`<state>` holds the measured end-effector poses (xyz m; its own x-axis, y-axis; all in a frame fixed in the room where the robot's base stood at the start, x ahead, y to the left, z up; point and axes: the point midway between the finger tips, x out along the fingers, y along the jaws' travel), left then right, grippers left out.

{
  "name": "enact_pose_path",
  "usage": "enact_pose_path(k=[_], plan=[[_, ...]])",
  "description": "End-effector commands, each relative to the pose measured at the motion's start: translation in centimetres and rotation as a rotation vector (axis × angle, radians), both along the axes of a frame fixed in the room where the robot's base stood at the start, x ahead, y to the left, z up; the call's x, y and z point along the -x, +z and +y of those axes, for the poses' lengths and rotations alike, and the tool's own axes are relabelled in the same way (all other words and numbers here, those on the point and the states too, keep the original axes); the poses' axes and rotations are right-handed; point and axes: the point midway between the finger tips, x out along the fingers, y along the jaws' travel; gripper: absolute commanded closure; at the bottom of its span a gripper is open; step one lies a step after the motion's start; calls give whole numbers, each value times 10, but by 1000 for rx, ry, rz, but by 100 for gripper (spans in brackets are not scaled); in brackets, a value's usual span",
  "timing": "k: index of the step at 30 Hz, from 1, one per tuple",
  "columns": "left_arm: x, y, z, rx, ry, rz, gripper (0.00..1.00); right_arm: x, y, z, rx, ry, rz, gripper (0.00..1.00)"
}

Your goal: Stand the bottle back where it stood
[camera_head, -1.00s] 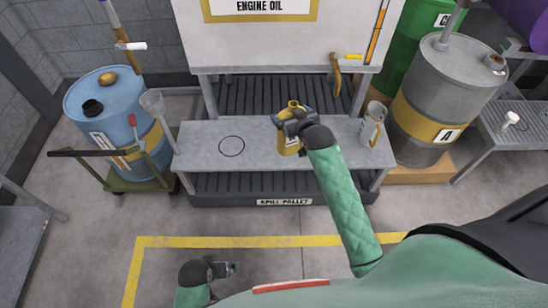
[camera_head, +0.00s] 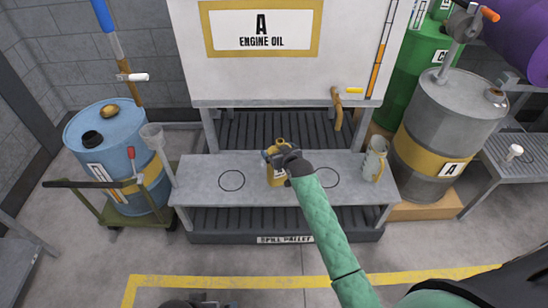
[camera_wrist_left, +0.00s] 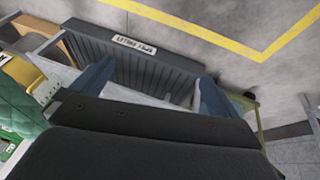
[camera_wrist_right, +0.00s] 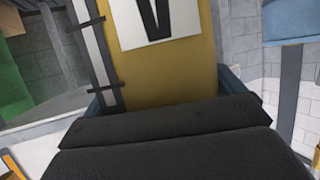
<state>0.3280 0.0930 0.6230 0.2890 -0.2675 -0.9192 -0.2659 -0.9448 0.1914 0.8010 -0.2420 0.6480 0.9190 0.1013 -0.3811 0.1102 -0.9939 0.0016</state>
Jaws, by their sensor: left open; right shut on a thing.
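The yellow bottle (camera_head: 274,176) is over the grey bench, between two drawn rings. The left ring (camera_head: 231,180) and the right ring (camera_head: 325,177) are both empty. My right gripper (camera_head: 280,158) is shut on the bottle, which looks roughly upright. I cannot tell whether its base touches the bench. In the right wrist view the bottle (camera_wrist_right: 165,85) fills the middle between the fingers, its letter label upside down. My left gripper (camera_wrist_left: 155,92) is open and empty, low in front of the bench; only its top shows at the bottom of the head view.
A metal jug (camera_head: 375,160) stands at the bench's right end. The white engine oil tank (camera_head: 290,75) with its tap is behind. A blue drum (camera_head: 115,160) on a cart stands left, a grey drum (camera_head: 445,130) right.

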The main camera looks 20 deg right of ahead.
Motion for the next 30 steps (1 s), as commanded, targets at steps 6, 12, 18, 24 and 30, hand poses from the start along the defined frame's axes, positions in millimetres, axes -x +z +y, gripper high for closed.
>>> enact_pose_path(k=[6, 12, 18, 24, 30], plan=[[1, 4, 3, -7, 2, 5, 0, -19, -12, 11, 0, 0, -1, 66], [2, 6, 4, -10, 1, 10, 0, -20, -24, 12, -1, 0, 2, 66], [5, 10, 10, -25, 5, 27, 0, -20, -49, 12, 0, 0, 2, 66], [3, 11, 14, -30, 12, 27, 0, -20, -53, 12, 0, 0, -2, 66], [3, 11, 12, -26, 12, 25, 0, -20, -56, 12, 1, 0, -1, 66]])
